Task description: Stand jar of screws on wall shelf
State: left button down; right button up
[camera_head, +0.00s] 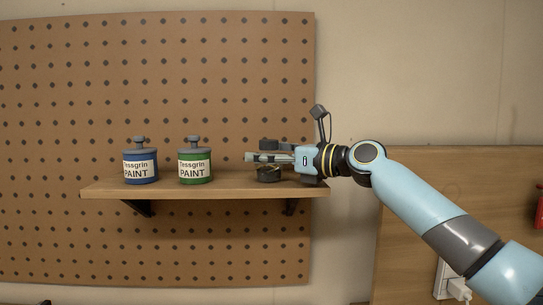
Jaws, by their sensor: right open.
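The wall shelf (235,188) is a wooden board on dark brackets, fixed in front of a pegboard. My right gripper (253,157) reaches in from the right, level, above the right part of the shelf. It is open. My left gripper is not in view.
A blue paint can (140,168) and a green paint can (195,167) stand on the shelf's left and middle. A wooden panel (415,240) with a white socket (452,282) is at lower right.

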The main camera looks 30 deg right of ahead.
jog(key=shift+s+d, duration=0.1)
jog(key=b+v, duration=0.3)
jog(key=v, duration=0.6)
jog(key=shift+s+d+f, duration=0.15)
jog(key=shift+s+d, duration=0.05)
jog(key=shift+s, duration=0.15)
jog(key=shift+b+v, duration=0.9)
jog(key=shift+s+r, duration=0.1)
jog(key=shift+r, duration=0.1)
